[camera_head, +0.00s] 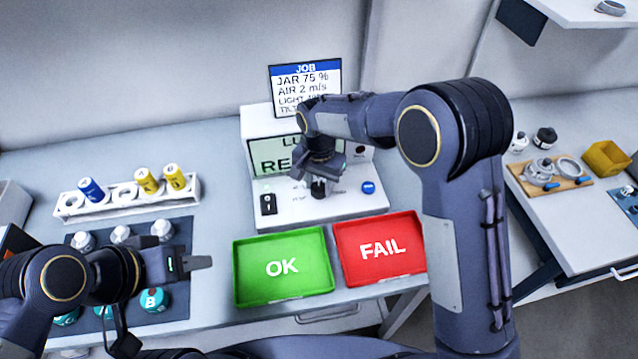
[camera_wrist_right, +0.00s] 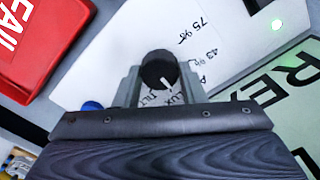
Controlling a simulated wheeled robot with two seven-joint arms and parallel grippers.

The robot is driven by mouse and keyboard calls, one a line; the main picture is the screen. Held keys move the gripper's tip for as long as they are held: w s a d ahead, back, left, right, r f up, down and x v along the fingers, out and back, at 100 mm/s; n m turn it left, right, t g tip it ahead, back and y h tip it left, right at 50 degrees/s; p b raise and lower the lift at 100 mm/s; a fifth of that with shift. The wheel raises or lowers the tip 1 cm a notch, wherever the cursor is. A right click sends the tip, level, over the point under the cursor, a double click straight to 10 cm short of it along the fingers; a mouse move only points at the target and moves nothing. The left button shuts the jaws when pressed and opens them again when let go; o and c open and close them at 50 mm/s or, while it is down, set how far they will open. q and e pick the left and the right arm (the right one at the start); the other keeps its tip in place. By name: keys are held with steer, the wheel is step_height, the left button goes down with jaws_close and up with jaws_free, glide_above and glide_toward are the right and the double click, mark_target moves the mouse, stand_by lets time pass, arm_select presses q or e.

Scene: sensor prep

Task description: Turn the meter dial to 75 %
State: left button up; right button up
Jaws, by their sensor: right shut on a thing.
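The white meter (camera_head: 300,208) stands on the table, with its lit display partly hidden by my right arm. Its black dial (camera_head: 318,188) is at the front of the panel, and it shows in the right wrist view (camera_wrist_right: 157,66) with a white mark toward the lower right. Printed labels lie around it, including "75 %" and "LUX". My right gripper (camera_head: 319,177) points down over the meter and is shut on the dial, one finger on each side. My left gripper (camera_head: 205,262) is left of the green tray, seen side-on, away from the meter; its jaw gap is not clear.
A job card (camera_head: 305,80) above the meter reads "JAR 75 %". The green OK tray (camera_head: 283,292) and red FAIL tray (camera_head: 378,275) lie in front. A black switch (camera_head: 268,204) and blue button (camera_head: 368,187) flank the dial.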

steer(key=n+b, duration=0.1)
steer(key=n, duration=0.3)
steer(key=shift+n, duration=0.3)
steer(key=n, duration=1)
steer(key=shift+n, duration=0.4)
steer(key=n, duration=0.5)
steer(key=shift+n, duration=0.3)
steer(key=o, duration=1)
steer(key=shift+r, duration=0.1)
